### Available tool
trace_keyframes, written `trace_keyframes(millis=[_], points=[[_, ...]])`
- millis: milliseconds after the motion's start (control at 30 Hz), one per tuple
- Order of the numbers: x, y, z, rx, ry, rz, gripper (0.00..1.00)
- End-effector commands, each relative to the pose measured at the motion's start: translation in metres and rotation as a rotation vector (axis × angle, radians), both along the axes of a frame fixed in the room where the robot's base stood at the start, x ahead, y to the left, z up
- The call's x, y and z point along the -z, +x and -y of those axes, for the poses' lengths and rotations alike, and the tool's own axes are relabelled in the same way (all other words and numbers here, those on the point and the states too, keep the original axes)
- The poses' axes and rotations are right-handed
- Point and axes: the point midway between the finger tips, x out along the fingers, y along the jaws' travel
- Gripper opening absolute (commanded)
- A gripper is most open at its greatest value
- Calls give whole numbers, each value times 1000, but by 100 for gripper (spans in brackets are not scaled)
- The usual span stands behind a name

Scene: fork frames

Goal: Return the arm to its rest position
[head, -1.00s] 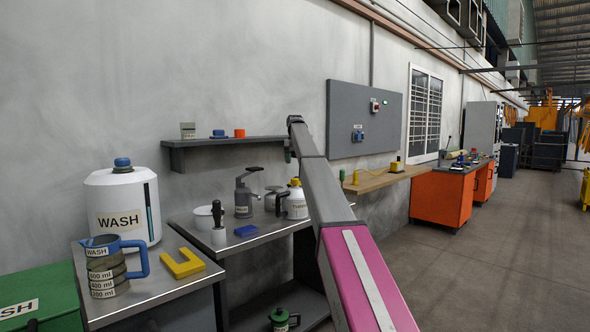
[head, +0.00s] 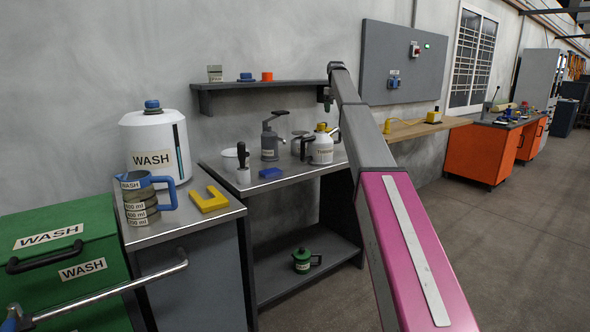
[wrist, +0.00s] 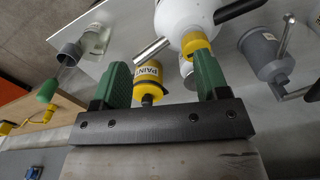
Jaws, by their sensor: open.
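My arm, pink and grey, rises from the lower right of the head view. My gripper (head: 326,100) hangs small at its far end, near the right end of the wall shelf. In the wrist view the two green fingers of my gripper (wrist: 163,70) stand wide apart with nothing held between them. A yellow can marked PAINT (wrist: 149,80) shows beyond the gap, apart from the fingers as far as I can tell. A white can with a yellow neck (wrist: 190,22) is past the right finger.
A metal workbench (head: 285,178) holds a white can (head: 321,148), a grey oil can (head: 269,143) and a blue block (head: 270,172). A WASH jug (head: 138,198) and yellow bracket (head: 209,200) stand left. A grey panel (head: 385,75) is on the wall. Open floor lies right.

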Motion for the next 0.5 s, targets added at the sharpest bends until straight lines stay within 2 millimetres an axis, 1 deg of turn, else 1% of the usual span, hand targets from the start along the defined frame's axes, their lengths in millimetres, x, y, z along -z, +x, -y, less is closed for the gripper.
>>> trace_keyframes(millis=[33, 167, 200, 267, 367, 400, 467, 500], points=[[9, -6, 1, 4, 0, -1, 68], [31, -15, 1, 13, 0, -1, 68], [41, -19, 1, 18, 0, -1, 68], [55, -25, 1, 24, 0, -1, 68], [83, -38, 1, 37, 0, -1, 68], [97, -45, 1, 43, -1, -2, 68], [118, -57, 1, 53, -1, -2, 68], [134, -65, 1, 61, -1, -2, 68]])
